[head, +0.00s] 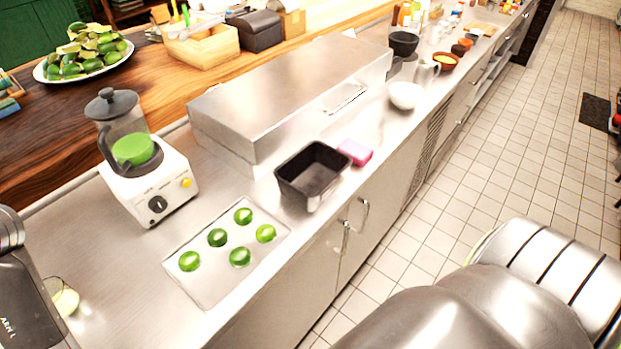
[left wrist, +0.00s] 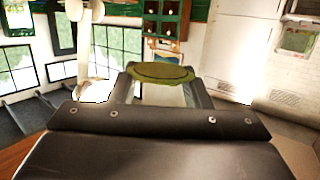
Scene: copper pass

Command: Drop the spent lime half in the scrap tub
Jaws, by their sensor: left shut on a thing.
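In the left wrist view my left gripper (left wrist: 161,86) is shut on a spent lime half (left wrist: 160,73), a dull yellow-green piece held between the two fingertips. In the head view only part of my left arm shows at the left edge; its gripper and the lime half are out of that picture. A black open tub (head: 313,173), likely the scrap tub, stands on the steel counter near its front edge; its visible inside looks empty. My right gripper is not in view.
A metal tray (head: 215,283) with several green limes lies left of the tub. A blender (head: 147,170), a glass (head: 63,297), a pink sponge (head: 354,152), a white bowl (head: 405,95) and a raised steel box (head: 290,90) surround it. Bare counter (head: 110,260) lies left of the tray.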

